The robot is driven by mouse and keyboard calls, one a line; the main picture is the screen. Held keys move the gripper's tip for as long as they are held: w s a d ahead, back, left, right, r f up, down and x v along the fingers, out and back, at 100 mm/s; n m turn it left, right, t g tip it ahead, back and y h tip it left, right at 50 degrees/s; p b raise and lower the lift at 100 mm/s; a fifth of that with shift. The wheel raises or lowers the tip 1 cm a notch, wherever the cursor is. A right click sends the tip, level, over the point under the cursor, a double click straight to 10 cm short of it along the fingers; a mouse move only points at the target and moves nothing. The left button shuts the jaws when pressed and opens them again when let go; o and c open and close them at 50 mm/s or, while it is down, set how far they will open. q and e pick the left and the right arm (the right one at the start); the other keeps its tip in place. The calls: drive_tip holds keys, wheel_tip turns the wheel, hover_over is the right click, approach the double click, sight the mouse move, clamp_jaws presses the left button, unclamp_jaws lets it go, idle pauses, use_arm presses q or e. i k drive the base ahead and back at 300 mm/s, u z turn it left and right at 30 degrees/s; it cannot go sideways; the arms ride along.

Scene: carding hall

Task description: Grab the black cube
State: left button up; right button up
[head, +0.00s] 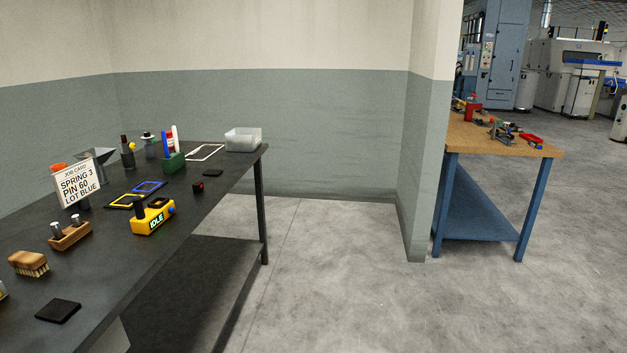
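A small dark cube (198,187) with a red mark on one face sits on the black table (225,192) on the left, toward its right edge. It stands upright and apart from the things around it. A flat black square (212,172) lies just behind it, and another flat black square (58,311) lies at the near end of the table. Neither of my grippers shows in the head view.
A yellow box reading IDLE (152,217) stands left of the cube. A green holder (173,163), clear bin (243,140), job card (78,183), brush (28,263) and wooden block (70,235) share the table. A wooden-topped bench (500,142) stands right. Open floor lies between.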

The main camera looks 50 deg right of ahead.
sight(197, 186)
drive_tip(key=z, duration=0.75)
drive_tip(key=i, duration=0.2)
drive_tip(key=u, duration=0.5)
drive_tip(key=k, duration=1.25)
drive_tip(key=z, duration=0.6)
drive_tip(key=i, duration=1.05)
drive_tip(key=z, duration=0.55)
drive_tip(key=i, duration=1.15)
drive_tip(key=u, duration=0.75)
